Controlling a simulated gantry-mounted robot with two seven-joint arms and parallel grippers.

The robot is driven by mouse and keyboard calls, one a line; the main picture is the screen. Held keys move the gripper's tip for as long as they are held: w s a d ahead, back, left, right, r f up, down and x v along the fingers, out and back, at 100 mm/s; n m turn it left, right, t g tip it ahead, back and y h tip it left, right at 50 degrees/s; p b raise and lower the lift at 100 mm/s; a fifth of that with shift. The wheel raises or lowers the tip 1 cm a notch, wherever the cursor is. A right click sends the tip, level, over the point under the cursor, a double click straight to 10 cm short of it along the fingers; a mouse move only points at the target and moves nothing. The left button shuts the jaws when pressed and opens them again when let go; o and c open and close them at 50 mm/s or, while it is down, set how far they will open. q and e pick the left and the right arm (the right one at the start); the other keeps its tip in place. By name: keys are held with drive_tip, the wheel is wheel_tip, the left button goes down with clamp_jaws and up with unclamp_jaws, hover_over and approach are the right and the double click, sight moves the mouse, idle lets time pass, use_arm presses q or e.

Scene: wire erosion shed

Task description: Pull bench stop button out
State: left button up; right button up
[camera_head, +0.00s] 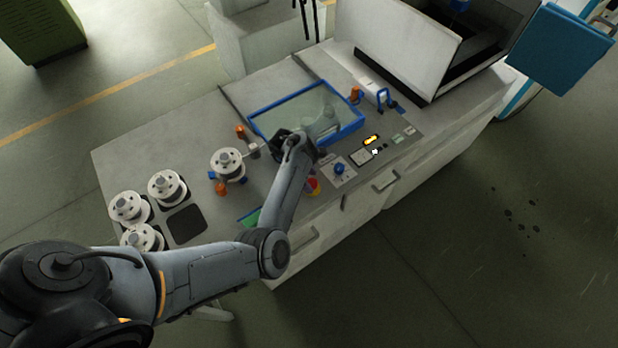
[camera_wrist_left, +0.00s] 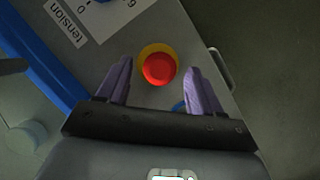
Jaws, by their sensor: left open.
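The bench stop button, a red mushroom head on a yellow round base, shows in the left wrist view (camera_wrist_left: 158,68). In the head view the stop button (camera_head: 313,186) is a small red and yellow spot on the bench's front part, partly covered by my left arm. My left gripper (camera_wrist_left: 160,67) is open, with its two purple fingers on either side of the red head in the picture. Gaps show between the fingers and the button; I cannot tell the height between them. In the head view my arm hides most of the fingers. My right gripper is not in view.
A control panel with a blue knob (camera_head: 340,168) lies just right of the button. A blue-framed tray (camera_head: 352,127) is behind it. White wire spools (camera_head: 168,187) stand at the left. A drawer handle (camera_head: 386,180) is at the front.

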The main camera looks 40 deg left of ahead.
use_arm(q)
drive_tip(key=p+v, duration=0.5)
drive_tip(key=v, duration=0.5)
drive_tip(key=shift+r, duration=0.4)
drive_tip(key=shift+a, duration=0.15)
